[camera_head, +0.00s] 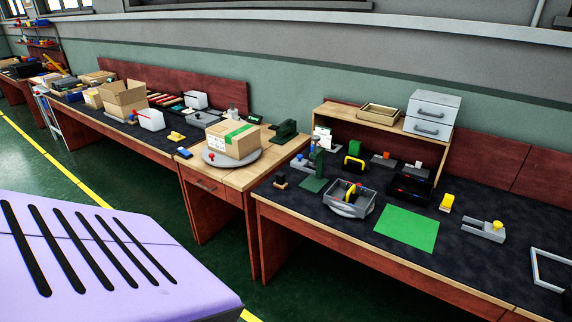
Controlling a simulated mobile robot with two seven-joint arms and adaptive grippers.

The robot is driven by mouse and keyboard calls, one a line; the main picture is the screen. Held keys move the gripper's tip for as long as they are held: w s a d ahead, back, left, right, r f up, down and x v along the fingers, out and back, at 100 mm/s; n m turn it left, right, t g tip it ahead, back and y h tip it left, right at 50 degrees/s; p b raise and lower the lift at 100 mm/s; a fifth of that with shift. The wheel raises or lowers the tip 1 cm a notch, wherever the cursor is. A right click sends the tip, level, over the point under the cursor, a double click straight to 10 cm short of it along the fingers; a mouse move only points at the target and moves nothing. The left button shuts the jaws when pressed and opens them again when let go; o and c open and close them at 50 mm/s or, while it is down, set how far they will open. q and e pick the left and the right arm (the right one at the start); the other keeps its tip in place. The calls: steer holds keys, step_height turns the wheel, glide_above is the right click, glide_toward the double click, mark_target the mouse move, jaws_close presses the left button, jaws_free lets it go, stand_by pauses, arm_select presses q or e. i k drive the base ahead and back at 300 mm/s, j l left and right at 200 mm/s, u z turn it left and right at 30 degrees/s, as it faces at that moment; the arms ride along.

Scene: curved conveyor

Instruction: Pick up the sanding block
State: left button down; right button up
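No gripper of mine shows in the head view. I cannot tell for sure which thing is the sanding block. A small dark block with a brownish part (280,182) lies near the left front of the dark-topped workbench (330,232). A small yellow block with a pale end (446,202) stands on the same bench, right of the green mat. Both are too small to make out well.
A closed carton (232,142) sits on the wooden bench to the left.

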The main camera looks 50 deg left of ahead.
mark_target(280, 184)
steer(key=u, duration=1.55)
steer(key=i, duration=0.15)
